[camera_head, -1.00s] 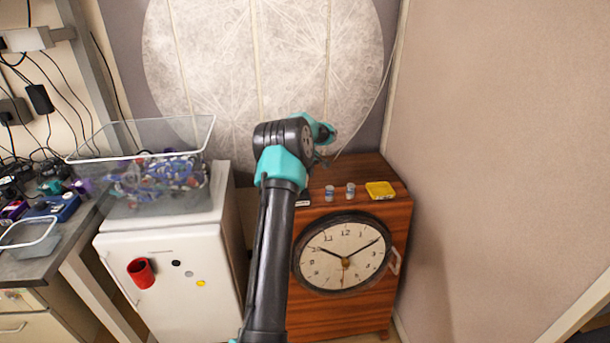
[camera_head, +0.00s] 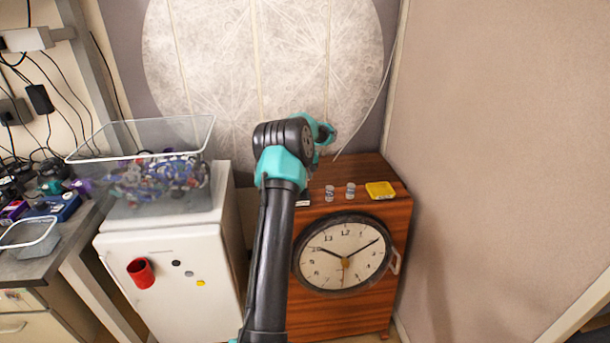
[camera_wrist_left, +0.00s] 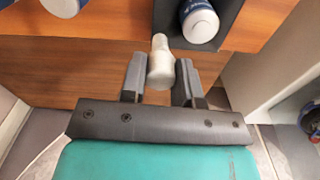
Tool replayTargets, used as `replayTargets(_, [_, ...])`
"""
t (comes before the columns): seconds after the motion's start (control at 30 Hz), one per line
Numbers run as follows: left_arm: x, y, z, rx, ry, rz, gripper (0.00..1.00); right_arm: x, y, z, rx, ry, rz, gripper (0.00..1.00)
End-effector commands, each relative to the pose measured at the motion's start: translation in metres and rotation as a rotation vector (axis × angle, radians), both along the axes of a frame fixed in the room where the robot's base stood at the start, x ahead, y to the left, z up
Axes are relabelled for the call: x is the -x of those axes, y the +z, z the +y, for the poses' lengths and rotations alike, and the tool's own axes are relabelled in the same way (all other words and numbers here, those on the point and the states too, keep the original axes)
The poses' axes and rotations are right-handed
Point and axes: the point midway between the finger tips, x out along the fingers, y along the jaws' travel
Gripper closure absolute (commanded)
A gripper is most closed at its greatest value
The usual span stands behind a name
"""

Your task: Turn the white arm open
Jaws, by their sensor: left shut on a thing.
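The white arm (camera_wrist_left: 160,62) is a short, rounded white lever beside a dark square recess in a wooden face, in the left wrist view. My left gripper (camera_wrist_left: 160,78) is shut on it, with one grey finger on each side. In the head view my left arm reaches up from the bottom to the wooden cabinet (camera_head: 399,225), and its wrist hides the fingertips and the white arm. My right gripper is in neither view.
A white-topped blue cylinder (camera_wrist_left: 200,22) sits in the dark recess. On the cabinet top stand two small cylinders and a yellow tray (camera_head: 380,190). A clock (camera_head: 343,254) is on its front. A white fridge (camera_head: 165,270) with a clear bin (camera_head: 150,135) stands left.

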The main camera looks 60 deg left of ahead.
Motion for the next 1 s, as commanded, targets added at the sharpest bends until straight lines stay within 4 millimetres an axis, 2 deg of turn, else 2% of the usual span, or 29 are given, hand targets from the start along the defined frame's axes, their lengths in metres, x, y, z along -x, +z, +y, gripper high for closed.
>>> replayTargets(0.23, [-0.0002, 0.0007, 0.0006, -0.003, -0.091, -0.001, 0.94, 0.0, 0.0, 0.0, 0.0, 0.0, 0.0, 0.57])
replayTargets(0.67, [-0.0002, 0.0008, 0.0007, -0.003, -0.109, -0.001, 0.94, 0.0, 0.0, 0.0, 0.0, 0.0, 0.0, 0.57])
replayTargets(0.7, [-0.0003, 0.0008, 0.0006, -0.003, -0.109, -0.001, 0.7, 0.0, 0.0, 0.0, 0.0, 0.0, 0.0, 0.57])
replayTargets(0.93, [-0.0002, 0.0005, 0.0004, -0.002, -0.108, -0.001, 0.48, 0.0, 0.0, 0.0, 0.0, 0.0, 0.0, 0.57])
replayTargets(1.0, [-0.0001, 0.0004, 0.0003, -0.002, -0.108, -0.001, 0.45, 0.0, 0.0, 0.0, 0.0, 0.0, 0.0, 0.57])
